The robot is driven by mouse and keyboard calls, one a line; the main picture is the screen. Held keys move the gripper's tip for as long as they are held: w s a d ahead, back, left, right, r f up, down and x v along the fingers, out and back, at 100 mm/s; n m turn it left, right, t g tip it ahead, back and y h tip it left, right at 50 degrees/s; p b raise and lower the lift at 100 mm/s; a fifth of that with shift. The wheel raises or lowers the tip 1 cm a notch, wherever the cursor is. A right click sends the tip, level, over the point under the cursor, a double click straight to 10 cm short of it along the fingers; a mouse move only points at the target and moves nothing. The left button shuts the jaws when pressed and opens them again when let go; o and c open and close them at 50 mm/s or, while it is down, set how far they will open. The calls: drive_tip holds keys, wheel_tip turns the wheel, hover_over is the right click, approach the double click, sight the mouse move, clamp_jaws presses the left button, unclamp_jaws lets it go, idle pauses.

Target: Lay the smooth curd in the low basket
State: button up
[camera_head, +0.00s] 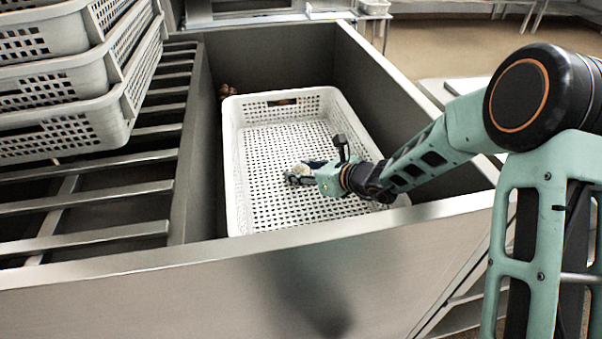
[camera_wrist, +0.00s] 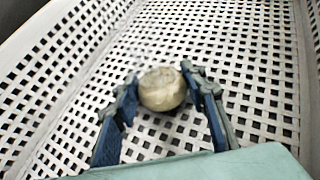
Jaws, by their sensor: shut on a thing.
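The smooth curd is a pale, cream-coloured rounded lump (camera_wrist: 162,90) between my fingertips in the wrist view. My gripper (camera_wrist: 163,94) has its two blue fingers shut on the curd's left and right sides. The low basket (camera_head: 237,150) is a white perforated crate in the steel trough. In the head view my gripper (camera_head: 298,175) is inside the basket's outline, over its front-middle floor, and mostly hides the curd. The basket's perforated floor (camera_wrist: 258,75) lies beneath the curd in the wrist view. I cannot tell whether the curd touches it.
Stacked white baskets (camera_head: 60,80) stand on a slatted metal rack (camera_head: 100,215) at the left. Steel trough walls (camera_head: 400,85) surround the low basket. Small reddish-brown things (camera_head: 227,91) lie behind the basket's far left corner. The visible basket floor is otherwise clear.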

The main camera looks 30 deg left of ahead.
sight(304, 170)
drive_tip(key=shift+r, duration=0.15)
drive_tip(key=shift+f, duration=0.3)
drive_tip(key=o, duration=1.2)
drive_tip(key=shift+r, duration=0.1)
drive_tip(key=shift+c, duration=0.2)
drive_tip(key=shift+d+r, duration=0.25)
drive_tip(key=shift+r, duration=0.2)
drive_tip(key=p+v, duration=0.2)
drive_tip(key=v, duration=0.3)
drive_tip(key=shift+s+d+r, duration=0.1)
drive_tip(key=shift+d+r, duration=0.1)
drive_tip(key=shift+d, duration=0.05)
drive_tip(key=shift+s+d+r, duration=0.15)
drive_tip(key=shift+s+d, duration=0.1)
drive_tip(key=shift+d, duration=0.25)
